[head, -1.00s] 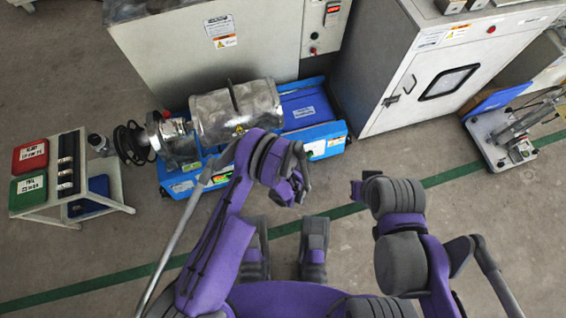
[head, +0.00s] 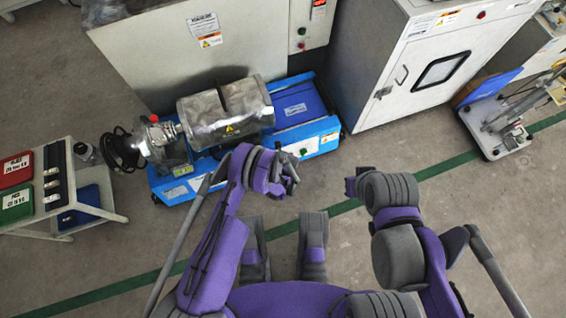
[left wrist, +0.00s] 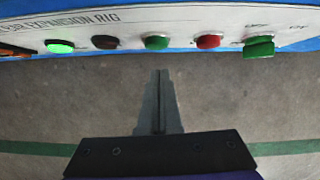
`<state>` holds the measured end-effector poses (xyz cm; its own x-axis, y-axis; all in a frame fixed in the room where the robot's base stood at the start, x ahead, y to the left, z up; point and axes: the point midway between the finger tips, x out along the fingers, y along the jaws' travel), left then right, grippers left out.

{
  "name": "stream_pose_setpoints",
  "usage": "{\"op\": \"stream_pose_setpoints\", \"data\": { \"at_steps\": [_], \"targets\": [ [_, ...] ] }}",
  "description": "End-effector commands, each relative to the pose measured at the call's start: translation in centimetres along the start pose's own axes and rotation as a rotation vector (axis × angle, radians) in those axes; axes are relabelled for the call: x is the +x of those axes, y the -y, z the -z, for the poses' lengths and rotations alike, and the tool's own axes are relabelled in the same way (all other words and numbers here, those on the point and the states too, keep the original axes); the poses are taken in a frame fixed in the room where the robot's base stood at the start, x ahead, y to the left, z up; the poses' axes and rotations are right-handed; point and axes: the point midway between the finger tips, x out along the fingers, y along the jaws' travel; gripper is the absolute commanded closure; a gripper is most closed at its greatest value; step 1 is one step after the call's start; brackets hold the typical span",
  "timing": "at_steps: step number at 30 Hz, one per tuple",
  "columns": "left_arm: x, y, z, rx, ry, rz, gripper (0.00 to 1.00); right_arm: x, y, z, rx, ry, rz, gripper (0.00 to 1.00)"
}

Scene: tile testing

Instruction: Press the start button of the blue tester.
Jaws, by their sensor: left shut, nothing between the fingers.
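The blue tester (head: 325,140) carries a metal drum (head: 228,113) and stands in front of the grey machine. Its front panel fills the top of the left wrist view, with "EXPANSION RIG" printed on it. From left to right it has a bright green lamp (left wrist: 60,46), a black button (left wrist: 105,42), a green button (left wrist: 156,42), a red button (left wrist: 208,41) and a green switch (left wrist: 259,46). My left gripper (head: 291,177) is shut and empty; its fingers (left wrist: 160,75) point at the panel below the green button, apart from it. My right gripper (head: 351,186) is right of it, away from the tester.
A white cart (head: 95,212) with red and green boxes stands at the left. A grey machine (head: 150,60) and a white cabinet (head: 375,70) stand behind. A small bench device (head: 490,130) is at the right. The floor in front of the tester is clear.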

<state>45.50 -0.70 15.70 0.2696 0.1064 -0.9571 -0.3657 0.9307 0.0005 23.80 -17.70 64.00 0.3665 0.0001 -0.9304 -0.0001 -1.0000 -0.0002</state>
Motion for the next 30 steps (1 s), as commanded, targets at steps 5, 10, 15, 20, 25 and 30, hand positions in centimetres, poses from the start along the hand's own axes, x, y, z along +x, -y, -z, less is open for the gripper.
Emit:
{"op": "stream_pose_setpoints", "data": {
  "at_steps": [5, 10, 15, 20, 25, 30],
  "targets": [
    [0.9, 0.0, -1.5, 0.0, 0.0, 0.001, 1.0, 0.4, 0.0, -0.1, 0.0, -0.001, 0.0, 1.0],
    [1.0, 0.0, -1.9, 0.0, -0.001, 0.001, 1.0, 0.4, 0.0, -0.1, 0.0, -0.001, 0.0, 1.0],
    [1.0, 0.0, -1.9, 0.0, -0.001, 0.001, 1.0, 0.4, 0.0, -0.1, 0.0, -0.001, 0.0, 1.0],
    [1.2, 0.0, -2.1, -0.001, -0.001, 0.0, 1.0, 0.4, 0.0, -0.1, 0.0, -0.001, 0.0, 1.0],
    [1.6, 0.0, -2.6, -0.001, 0.002, 0.0, 1.0, 0.4, 0.0, -0.1, 0.0, -0.001, 0.0, 1.0],
    [1.6, -0.1, -2.9, -0.002, 0.007, 0.0, 1.0, 0.4, 0.0, -0.1, 0.0, -0.001, 0.0, 1.0]
  ]
}}
